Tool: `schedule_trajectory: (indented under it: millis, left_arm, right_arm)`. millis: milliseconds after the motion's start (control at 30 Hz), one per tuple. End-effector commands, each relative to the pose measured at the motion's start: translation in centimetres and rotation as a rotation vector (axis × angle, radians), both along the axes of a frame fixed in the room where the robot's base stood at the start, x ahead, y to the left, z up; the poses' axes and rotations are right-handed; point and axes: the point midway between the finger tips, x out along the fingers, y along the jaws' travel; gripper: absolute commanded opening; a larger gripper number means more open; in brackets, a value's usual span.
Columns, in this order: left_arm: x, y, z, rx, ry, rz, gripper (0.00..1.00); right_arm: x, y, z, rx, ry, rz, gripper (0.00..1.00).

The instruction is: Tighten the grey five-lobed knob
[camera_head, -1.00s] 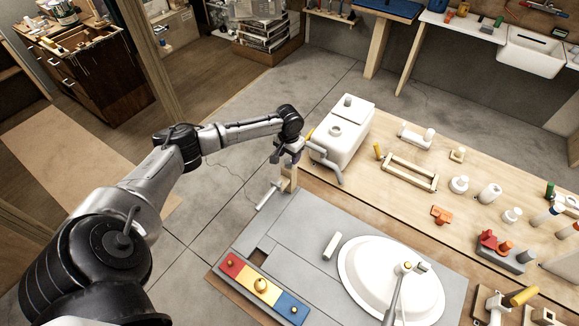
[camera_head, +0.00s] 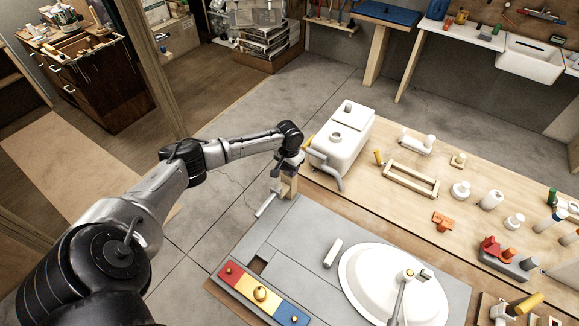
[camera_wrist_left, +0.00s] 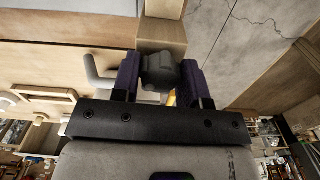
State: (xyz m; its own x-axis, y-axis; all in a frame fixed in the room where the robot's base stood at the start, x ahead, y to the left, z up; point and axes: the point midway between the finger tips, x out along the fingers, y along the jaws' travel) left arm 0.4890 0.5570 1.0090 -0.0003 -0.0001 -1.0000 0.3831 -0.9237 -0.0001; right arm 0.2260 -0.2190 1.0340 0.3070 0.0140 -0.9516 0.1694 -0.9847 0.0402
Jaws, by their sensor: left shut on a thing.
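The grey lobed knob (camera_wrist_left: 160,72) shows in the left wrist view, at the end of a light wooden block (camera_wrist_left: 162,36). My left gripper (camera_wrist_left: 160,80) is shut on it, with one dark purple finger on each side. In the head view my left gripper (camera_head: 284,168) is at the near left corner of the wooden bench, beside the white tank (camera_head: 343,140) and above a wooden post (camera_head: 290,186). The knob is too small and covered to make out there. My right gripper is not in view.
A grey bent pipe (camera_head: 332,178) comes off the tank close to my left gripper. A grey bar (camera_head: 267,203) sticks out below it. The grey counter in front holds a white basin (camera_head: 375,275) and a red, yellow and blue panel (camera_head: 262,294). Open floor lies left.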

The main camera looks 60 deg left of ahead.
Motion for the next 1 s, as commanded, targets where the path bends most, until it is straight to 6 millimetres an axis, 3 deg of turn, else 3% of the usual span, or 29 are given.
schedule_trajectory:
  millis: [167, 367, 800, 1000]
  left_arm:
    - [0.0, -0.01, 0.02, 0.0, 0.0, 0.0, 0.07]
    - [0.0, 0.0, 0.1, 0.0, 0.0, -0.084, 0.07]
    - [0.01, 0.04, -0.04, 0.0, 0.0, -0.618, 0.07]
    - [0.0, 0.03, -0.07, 0.0, 0.0, -0.683, 0.07]
  right_arm:
    - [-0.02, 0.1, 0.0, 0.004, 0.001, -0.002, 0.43]
    - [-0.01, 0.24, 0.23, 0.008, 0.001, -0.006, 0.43]
    - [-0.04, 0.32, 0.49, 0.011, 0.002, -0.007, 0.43]
    - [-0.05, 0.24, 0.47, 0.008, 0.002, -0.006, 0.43]
